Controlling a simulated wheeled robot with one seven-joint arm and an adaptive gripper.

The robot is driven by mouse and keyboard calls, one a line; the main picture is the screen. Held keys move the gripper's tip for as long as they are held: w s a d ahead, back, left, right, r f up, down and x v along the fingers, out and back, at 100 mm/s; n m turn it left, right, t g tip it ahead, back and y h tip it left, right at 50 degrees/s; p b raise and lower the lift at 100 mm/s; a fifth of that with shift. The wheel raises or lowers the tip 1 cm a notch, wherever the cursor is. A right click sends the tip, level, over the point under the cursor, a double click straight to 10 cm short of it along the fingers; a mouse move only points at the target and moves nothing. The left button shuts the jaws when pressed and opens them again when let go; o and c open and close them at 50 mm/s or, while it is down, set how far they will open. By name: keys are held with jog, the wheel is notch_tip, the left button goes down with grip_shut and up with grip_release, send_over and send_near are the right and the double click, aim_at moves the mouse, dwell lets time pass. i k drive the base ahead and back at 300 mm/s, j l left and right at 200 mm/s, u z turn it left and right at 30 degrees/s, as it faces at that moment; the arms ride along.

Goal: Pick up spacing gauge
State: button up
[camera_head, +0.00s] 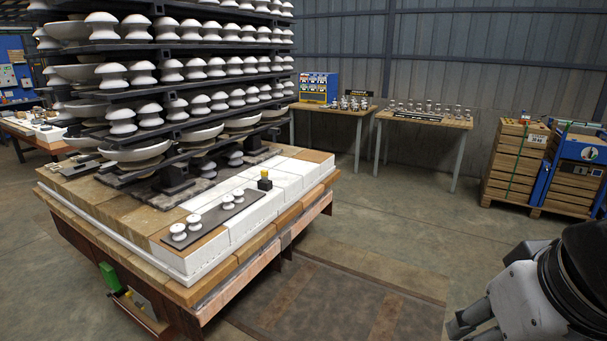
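A small dark block with a yellow top (264,180) stands upright on the white rear part of the work table, just right of a dark strip; it may be the spacing gauge, but it is too small to be sure. Nothing touches it from above. Part of my white and black arm (525,298) shows at the lower right corner, well away from the table.
The dark strip (215,216) holds several small white insulators. A tall rack (185,50) of white insulators stands on the work table's (215,272) left part. Side tables (425,119) and stacked wooden crates (512,165) stand behind. The floor between is clear.

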aim_at(264, 173)
jog(key=i+u, duration=0.25)
jog(key=i, duration=0.4)
jog(key=i+u, duration=0.25)
jog(key=i, duration=0.45)
